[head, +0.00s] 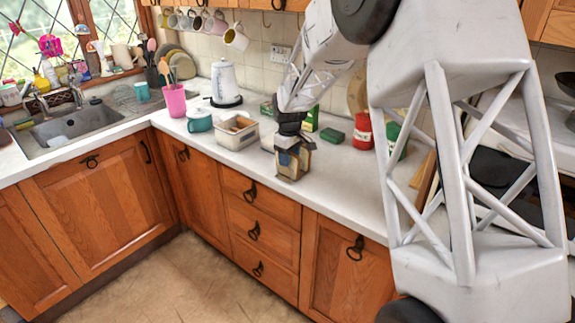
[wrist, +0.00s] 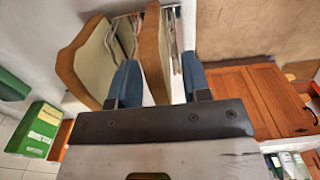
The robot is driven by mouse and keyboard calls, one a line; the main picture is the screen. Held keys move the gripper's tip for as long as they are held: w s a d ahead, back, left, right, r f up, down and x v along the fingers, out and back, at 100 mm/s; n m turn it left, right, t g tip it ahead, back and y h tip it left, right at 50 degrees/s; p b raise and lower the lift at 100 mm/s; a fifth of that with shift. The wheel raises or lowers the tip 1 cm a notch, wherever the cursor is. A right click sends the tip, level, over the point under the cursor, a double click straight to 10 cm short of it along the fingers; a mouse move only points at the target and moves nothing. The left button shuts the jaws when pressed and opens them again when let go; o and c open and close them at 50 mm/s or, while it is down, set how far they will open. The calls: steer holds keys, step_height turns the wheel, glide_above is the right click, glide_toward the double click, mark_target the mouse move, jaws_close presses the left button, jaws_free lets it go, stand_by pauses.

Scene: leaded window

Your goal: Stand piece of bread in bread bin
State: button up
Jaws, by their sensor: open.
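My gripper (head: 292,152) is down at a small rack (head: 290,178) holding bread, near the front edge of the white counter. In the wrist view my blue fingertips (wrist: 158,80) are apart, one on each side of a brown-crusted bread slice (wrist: 152,50). Gaps show, so the fingers are open around it. Another bread slice (wrist: 85,62) stands to the left, outside the left finger. Part of the rack shows behind the slices in the wrist view. The cream bread bin (head: 237,140) stands left of my gripper, with something brown inside; I cannot tell what.
A teal pot (head: 200,121), pink utensil cup (head: 175,102) and white kettle (head: 225,82) stand to the left. A dark green block (head: 333,136) and red canister (head: 362,132) stand to the right. Mugs hang above. The sink (head: 75,124) is far left.

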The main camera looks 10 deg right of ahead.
steer(key=shift+c, duration=0.4)
jaws_close()
steer(key=shift+r, duration=5)
